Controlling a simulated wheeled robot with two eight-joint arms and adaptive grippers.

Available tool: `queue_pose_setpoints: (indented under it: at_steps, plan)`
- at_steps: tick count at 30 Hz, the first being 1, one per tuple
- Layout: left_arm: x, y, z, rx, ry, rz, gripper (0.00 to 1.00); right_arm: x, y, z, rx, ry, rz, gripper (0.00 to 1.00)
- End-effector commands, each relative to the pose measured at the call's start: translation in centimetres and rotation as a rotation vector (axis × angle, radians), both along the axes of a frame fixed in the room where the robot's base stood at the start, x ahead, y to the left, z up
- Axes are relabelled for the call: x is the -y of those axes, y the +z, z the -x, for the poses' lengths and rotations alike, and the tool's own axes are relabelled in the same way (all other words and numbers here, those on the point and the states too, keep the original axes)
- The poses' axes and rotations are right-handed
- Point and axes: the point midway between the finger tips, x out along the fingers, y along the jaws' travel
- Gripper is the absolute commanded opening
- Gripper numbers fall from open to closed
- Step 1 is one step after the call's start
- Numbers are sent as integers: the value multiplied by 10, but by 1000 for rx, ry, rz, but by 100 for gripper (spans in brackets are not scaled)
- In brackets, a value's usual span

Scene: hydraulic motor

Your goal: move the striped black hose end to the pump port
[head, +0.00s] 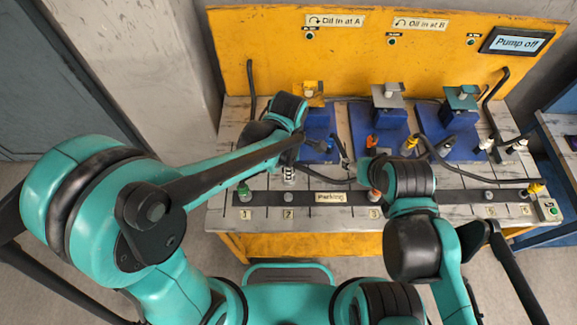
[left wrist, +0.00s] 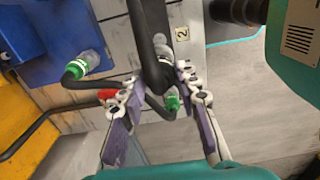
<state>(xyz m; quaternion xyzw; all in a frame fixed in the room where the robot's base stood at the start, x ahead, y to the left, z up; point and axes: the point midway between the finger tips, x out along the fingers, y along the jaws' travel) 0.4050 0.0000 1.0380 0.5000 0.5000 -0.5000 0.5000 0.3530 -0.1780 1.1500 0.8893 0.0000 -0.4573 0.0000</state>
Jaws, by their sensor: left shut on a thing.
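My left gripper (left wrist: 160,76) has its two fingers around a thick black hose (left wrist: 146,20) in the left wrist view, and is shut on it. The stripes on this hose end cannot be made out. In the head view my left wrist (head: 288,106) is over the bench's left side and its fingers are hidden. A connector with a black-and-white banded body (head: 289,174) stands by parking slot 2. A blue pump unit (head: 318,122) stands behind; a clear, green-ringed connector (left wrist: 86,64) is at its edge. My right wrist (head: 384,165) is over the bench's middle; its fingers are not clear.
A dark parking strip (head: 335,197) with numbered labels runs along the bench front. Another green-ringed connector (left wrist: 172,102) is close to my left fingers. Two more blue units (head: 378,130) stand to the right. A yellow back panel (head: 270,50) rises behind. Black hoses cross the bench.

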Motion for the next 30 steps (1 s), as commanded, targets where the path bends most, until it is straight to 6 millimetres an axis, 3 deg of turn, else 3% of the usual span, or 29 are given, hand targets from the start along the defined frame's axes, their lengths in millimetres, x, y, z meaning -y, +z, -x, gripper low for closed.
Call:
queue_pose_setpoints:
  at_steps: [8, 30]
  plan:
    - [-8, -2, -9, 0, 4, 0, 0, 0, -3, 0, 0, 0, 0, 56]
    - [-88, -2, -105, 0, 3, 0, 0, 0, -14, 0, 0, 0, 0, 56]
